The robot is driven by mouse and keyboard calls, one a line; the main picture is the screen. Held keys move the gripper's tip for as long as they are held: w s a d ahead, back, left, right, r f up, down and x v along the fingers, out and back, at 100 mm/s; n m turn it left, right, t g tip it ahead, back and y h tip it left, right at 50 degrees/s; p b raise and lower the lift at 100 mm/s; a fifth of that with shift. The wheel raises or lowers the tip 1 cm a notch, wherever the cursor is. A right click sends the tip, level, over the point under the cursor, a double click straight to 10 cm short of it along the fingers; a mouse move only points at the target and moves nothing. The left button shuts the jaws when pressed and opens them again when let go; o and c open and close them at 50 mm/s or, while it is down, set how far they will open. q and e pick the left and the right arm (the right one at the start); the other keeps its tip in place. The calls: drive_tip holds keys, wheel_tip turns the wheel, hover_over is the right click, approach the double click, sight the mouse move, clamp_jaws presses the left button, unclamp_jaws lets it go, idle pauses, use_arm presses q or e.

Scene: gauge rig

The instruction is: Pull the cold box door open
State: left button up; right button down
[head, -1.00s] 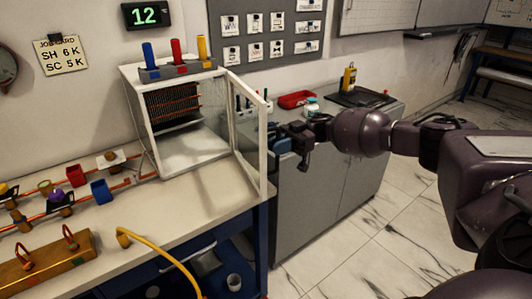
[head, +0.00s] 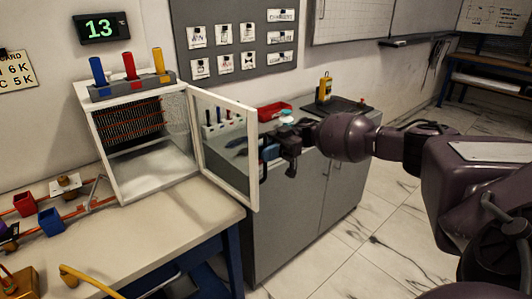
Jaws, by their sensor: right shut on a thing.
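The cold box (head: 150,182) is a white-framed case on the bench in the left half of the head view, with a dark wire rack inside. Its door (head: 253,162), a clear pane in a white frame, stands open, swung out to the right from the box's right edge. My right gripper (head: 273,150) is at the free edge of the door, at about mid-height, and is shut on it. The exact grip spot is partly hidden by the door frame and the dark fingers. My left gripper is out of view.
Blue, red and yellow cylinders stand in a rack (head: 132,84) on the box. A display (head: 102,27) above reads 13. A grey cabinet (head: 297,215) stands behind the door, with a red tray (head: 274,112) and a yellow bottle (head: 324,88) on top. The floor at right is clear.

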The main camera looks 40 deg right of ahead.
idle(0.4)
drive_tip(key=c, duration=1.2)
unclamp_jaws()
drive_tip(key=shift+d, duration=0.1)
drive_tip(key=d+b, duration=0.1)
drive_tip(key=d, duration=0.2)
drive_tip(key=d+b, duration=0.1)
drive_tip(key=d, duration=0.3)
drive_tip(key=d+b, duration=0.1)
drive_tip(key=d, duration=0.2)
drive_tip(key=shift+w+d, duration=0.35)
